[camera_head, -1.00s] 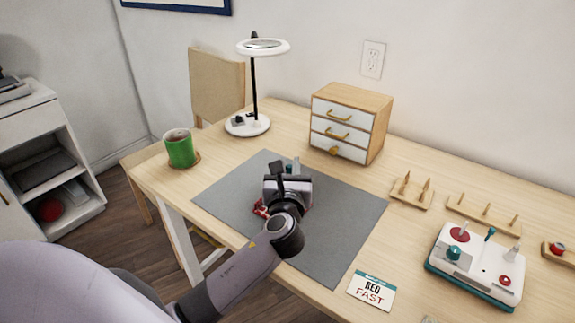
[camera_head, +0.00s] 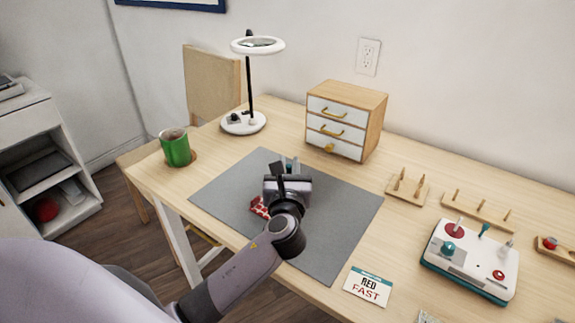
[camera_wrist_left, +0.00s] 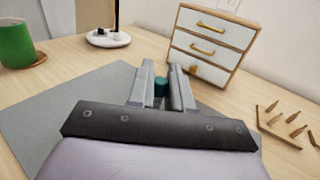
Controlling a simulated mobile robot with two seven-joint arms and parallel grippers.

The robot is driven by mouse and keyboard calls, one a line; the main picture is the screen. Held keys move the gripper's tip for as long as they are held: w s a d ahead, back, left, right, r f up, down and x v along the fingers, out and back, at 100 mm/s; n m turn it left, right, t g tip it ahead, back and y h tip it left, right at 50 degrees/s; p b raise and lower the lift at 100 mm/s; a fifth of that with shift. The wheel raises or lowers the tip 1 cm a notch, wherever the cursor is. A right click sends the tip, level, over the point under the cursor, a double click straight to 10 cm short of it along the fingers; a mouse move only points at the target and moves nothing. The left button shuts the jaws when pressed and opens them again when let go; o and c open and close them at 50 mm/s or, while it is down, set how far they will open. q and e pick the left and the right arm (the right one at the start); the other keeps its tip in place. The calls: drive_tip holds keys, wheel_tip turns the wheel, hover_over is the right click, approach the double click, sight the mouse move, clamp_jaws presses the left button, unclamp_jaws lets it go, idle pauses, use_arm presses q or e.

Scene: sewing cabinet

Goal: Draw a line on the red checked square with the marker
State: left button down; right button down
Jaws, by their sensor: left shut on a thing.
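The red checked square (camera_head: 259,206) lies on the grey mat (camera_head: 335,215), mostly hidden behind my left gripper and wrist in the head view. My left gripper (camera_head: 290,166) is over the mat, just beyond the visible part of the square. It is shut on the marker, whose teal part (camera_wrist_left: 160,87) shows between the two fingers in the left wrist view. The marker's tip is hidden, so I cannot tell whether it touches the cloth. My right gripper is not in view.
A small drawer cabinet (camera_head: 335,148) and a ring lamp (camera_head: 243,122) stand behind the mat. A "RED FAST" card (camera_head: 368,286), a white control box (camera_head: 470,257) and peg racks (camera_head: 407,189) are at the right.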

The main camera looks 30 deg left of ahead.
use_arm(q)
drive_tip(key=shift+d, duration=0.55)
idle(0.4)
drive_tip(key=shift+d+p, duration=0.1)
drive_tip(key=shift+p, duration=0.2)
drive_tip(key=shift+d, duration=0.4)
drive_tip(key=shift+r+p, duration=0.1)
drive_tip(key=shift+p, duration=0.25)
drive_tip(key=shift+s+r+p, duration=0.1)
drive_tip(key=shift+r+p, duration=0.1)
drive_tip(key=shift+p, duration=0.15)
drive_tip(key=shift+f, duration=0.3)
idle(1.3)
